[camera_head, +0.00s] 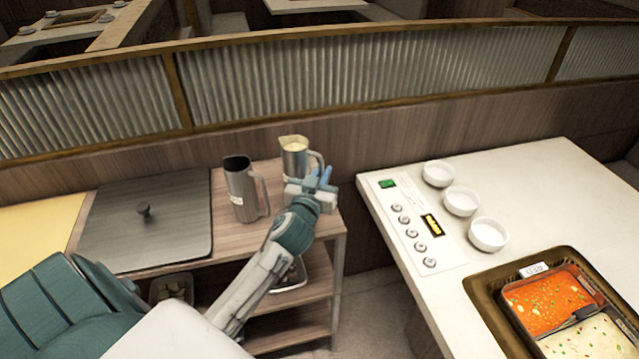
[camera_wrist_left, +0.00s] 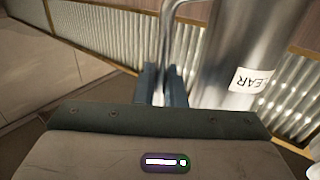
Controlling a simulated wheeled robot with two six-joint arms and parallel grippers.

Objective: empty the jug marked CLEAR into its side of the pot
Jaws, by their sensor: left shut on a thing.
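The metal jug (camera_head: 294,161) with a pale liquid near its rim stands upright at the right end of the wooden shelf unit. The pot (camera_head: 485,291) sits in the white table at the lower right, with a red broth side and a pale broth side. A small tag marked "RED" stands at its rim. My right gripper is not seen.
A second, dark-looking jug (camera_head: 243,190) stands just left of the held one. A dark lid with a knob (camera_head: 145,240) lies on the shelf top. Three white bowls (camera_head: 461,201) and a control panel (camera_head: 407,222) are on the white table (camera_head: 540,180). A gap separates shelf and table.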

